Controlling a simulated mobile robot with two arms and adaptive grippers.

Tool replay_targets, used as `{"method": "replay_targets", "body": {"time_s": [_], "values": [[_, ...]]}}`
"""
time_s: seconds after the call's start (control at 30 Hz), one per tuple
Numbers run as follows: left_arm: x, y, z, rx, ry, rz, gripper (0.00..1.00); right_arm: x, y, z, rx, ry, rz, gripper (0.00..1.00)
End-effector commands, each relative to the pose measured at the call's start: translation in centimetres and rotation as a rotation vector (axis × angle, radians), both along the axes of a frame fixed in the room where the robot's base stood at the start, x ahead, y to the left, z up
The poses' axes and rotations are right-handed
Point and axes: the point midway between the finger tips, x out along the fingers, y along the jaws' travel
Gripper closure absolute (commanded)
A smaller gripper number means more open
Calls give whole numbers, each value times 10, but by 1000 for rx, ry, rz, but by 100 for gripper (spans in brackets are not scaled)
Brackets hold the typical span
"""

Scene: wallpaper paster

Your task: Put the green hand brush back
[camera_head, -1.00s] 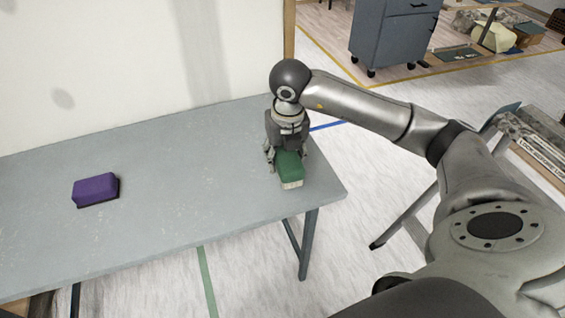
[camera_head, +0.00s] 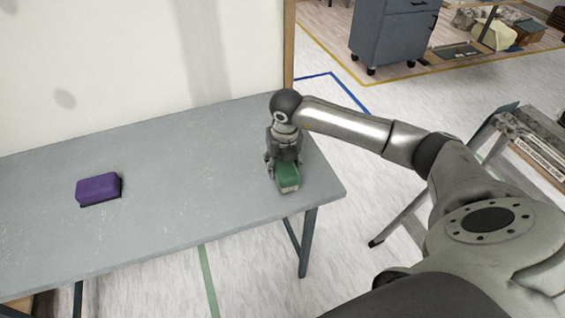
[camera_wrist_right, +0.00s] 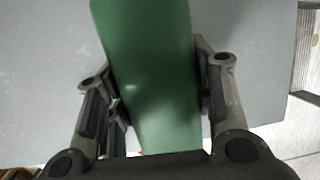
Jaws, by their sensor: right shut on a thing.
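The green hand brush (camera_head: 288,178) is at the right end of the grey table (camera_head: 190,180), with its pale bristle edge facing down. My right gripper (camera_head: 283,163) reaches down over it from above and is shut on it. In the right wrist view the brush's green body (camera_wrist_right: 150,75) lies between the two fingers of the right gripper (camera_wrist_right: 158,95). The brush appears to be at the tabletop; whether its underside touches cannot be told. My left gripper is not in view.
A purple brush or block (camera_head: 98,189) lies on the left part of the table. The table between is clear. A blue-grey cabinet (camera_head: 392,35) on casters stands behind. A stepladder-like stand (camera_head: 500,140) is at the right.

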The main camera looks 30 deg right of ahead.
Motion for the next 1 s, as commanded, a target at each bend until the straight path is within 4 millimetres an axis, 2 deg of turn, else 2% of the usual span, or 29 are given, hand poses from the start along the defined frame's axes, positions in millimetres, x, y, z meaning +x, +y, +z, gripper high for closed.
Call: {"method": "replay_targets", "body": {"time_s": [0.17, 0.2, 0.37, 0.77, 0.87, 1.0], "values": [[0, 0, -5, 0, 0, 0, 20, 0, 0, -5, 1, -1, 0, 76], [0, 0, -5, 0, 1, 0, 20, 0, 0, -6, 0, 0, 0, 50], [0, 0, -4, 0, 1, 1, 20, 0, 0, -4, 0, 0, -1, 30], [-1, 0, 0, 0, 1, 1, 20, 0, 0, -2, 1, 0, 0, 30], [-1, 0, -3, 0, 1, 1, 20, 0, 1, 9, 0, -5, 0, 30], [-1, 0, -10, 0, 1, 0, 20, -7, 2, 35, -1, -7, 2, 30]]}}
